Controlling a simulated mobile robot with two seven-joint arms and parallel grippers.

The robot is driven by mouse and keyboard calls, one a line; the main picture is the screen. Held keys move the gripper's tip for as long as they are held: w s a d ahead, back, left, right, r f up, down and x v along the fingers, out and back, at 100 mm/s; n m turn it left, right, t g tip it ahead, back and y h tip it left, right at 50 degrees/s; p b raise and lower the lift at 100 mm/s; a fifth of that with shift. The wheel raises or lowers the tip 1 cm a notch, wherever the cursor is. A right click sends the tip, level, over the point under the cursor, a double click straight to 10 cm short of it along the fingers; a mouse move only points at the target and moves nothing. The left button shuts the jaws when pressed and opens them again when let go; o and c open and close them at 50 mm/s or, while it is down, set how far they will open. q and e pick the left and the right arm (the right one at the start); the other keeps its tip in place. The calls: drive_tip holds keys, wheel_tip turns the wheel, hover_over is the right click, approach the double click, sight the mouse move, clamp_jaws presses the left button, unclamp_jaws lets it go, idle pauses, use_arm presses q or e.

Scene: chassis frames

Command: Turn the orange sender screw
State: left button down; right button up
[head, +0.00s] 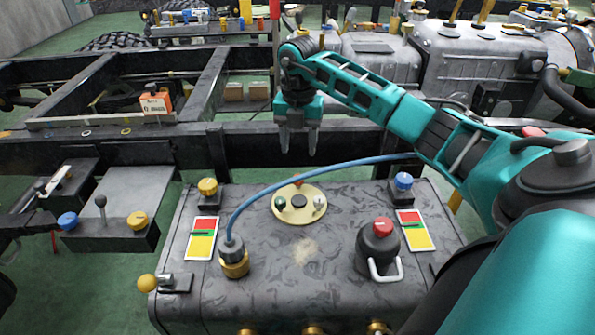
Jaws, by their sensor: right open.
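A round yellow sender plate (299,214) lies on top of the dark grey tank (300,275). At its far edge is a small orange-red screw (297,181), partly hard to make out. A green knob and a white knob stand on the plate beside a dark centre. My right gripper (298,150) points down with its two fingers apart and empty. In the picture it is just above the orange screw, apart from it; the exact height gap is hard to tell. My left gripper is not in view.
A blue hose (300,179) arches across the tank behind the plate, from a brass fitting (234,262). A red-capped black filler (378,248) with a metal handle stands at right. Yellow (208,187) and blue (403,181) knobs stand at the back corners. A dark chassis rail runs behind.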

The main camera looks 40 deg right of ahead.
sight(298, 176)
wheel_tip(298, 176, down, 9)
drive_tip(key=shift+r+b, duration=0.1)
drive_tip(key=shift+b, duration=0.95)
clamp_jaws()
